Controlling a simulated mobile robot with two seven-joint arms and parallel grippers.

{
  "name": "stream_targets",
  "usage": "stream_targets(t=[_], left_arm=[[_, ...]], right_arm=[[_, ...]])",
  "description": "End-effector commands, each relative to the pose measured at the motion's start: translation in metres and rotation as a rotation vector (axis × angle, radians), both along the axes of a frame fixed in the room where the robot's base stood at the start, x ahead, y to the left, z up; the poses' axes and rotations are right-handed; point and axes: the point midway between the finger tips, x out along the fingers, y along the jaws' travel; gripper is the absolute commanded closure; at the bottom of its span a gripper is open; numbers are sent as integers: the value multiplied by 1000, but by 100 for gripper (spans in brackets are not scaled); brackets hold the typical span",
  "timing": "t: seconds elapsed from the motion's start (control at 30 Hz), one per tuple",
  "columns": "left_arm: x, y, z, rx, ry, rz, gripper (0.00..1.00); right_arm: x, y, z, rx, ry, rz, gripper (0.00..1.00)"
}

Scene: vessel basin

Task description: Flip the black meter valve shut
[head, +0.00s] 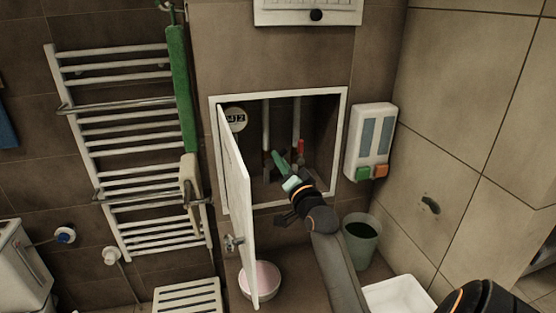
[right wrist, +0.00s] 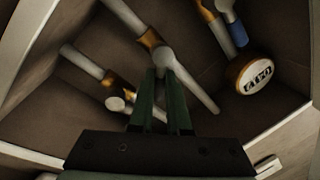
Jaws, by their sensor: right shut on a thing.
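The open wall cabinet (head: 345,125) holds two white pipes (head: 297,118) with valves and a round meter (head: 235,118). My right gripper (head: 281,163) reaches into it; its green fingers point at the fittings. In the right wrist view the fingers (right wrist: 163,88) are close together at a brass-and-grey valve fitting (right wrist: 150,38). They are shut on a part there, apparently the valve handle, largely hidden between them. Its black colour cannot be made out. The meter also shows in the right wrist view (right wrist: 254,75), with a brass rim. My left gripper is out of view.
The white cabinet door (head: 240,205) stands open left of my right arm. A red valve handle (head: 301,146) is close to the gripper. A dispenser (head: 371,143) hangs to the right. A bin (head: 361,238) and a basin (head: 262,281) stand below.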

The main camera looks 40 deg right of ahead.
Motion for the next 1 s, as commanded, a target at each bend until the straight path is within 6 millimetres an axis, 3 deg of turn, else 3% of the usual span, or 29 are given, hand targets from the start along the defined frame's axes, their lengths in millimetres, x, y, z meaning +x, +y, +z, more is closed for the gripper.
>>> stream_targets(t=[0.5, 1.0], left_arm=[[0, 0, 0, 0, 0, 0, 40], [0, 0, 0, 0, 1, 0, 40]], right_arm=[[-2, -4, -13, 390, -211, 0, 100], [-2, -4, -18, 535, -290, 1, 100]])
